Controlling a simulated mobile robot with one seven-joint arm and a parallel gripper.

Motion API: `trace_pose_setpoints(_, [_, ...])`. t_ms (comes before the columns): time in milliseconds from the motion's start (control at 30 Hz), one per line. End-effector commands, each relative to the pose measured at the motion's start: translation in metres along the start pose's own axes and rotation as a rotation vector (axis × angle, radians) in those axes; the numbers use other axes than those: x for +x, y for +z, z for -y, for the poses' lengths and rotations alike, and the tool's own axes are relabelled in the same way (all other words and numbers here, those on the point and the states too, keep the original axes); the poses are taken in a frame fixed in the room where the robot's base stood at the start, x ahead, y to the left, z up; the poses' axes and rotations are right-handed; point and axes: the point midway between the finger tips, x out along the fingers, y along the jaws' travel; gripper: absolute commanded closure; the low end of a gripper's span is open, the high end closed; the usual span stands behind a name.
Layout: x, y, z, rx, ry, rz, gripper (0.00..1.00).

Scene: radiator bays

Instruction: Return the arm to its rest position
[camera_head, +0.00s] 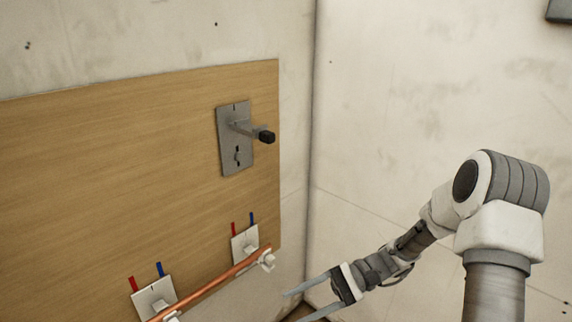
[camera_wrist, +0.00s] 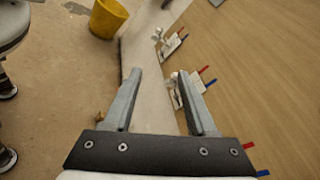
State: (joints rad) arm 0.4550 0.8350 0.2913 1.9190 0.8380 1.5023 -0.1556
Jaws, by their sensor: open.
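My gripper (camera_head: 306,299) is at the lower middle of the head view, in front of and to the right of the wooden panel's lower right corner. Its two grey fingers point left. In the wrist view the gripper (camera_wrist: 160,85) has its fingers spread wide with nothing between them. My arm is bent, with the elbow high at the right of the head view and the forearm sloping down to the left. The fingers look apart from the panel and the copper pipe.
The wooden panel (camera_head: 100,150) carries a grey plate with a black-tipped lever (camera_head: 265,137). Below, a copper pipe (camera_head: 225,278) runs past white valve plates with red and blue marks. A yellow bucket (camera_wrist: 107,18) stands on the floor. Free room lies right of the panel.

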Motion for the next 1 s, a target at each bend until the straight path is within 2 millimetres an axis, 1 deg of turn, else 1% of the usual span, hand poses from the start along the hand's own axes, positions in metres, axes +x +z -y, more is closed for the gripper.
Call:
trace_pose_setpoints(33, [0.001, 0.010, 0.000, -0.019, 0.061, -0.041, 0.43])
trace_pose_setpoints(200, [0.000, 0.037, -0.007, -0.076, 0.250, -0.176, 0.43])
trace_pose_setpoints(367, [-0.005, 0.062, -0.013, -0.137, 0.410, -0.313, 0.43])
trace_pose_setpoints(700, [-0.026, 0.115, -0.025, -0.302, 0.694, -0.620, 0.43])
trace_pose_setpoints(1000, [-0.048, 0.162, -0.033, -0.478, 0.874, -0.903, 0.43])
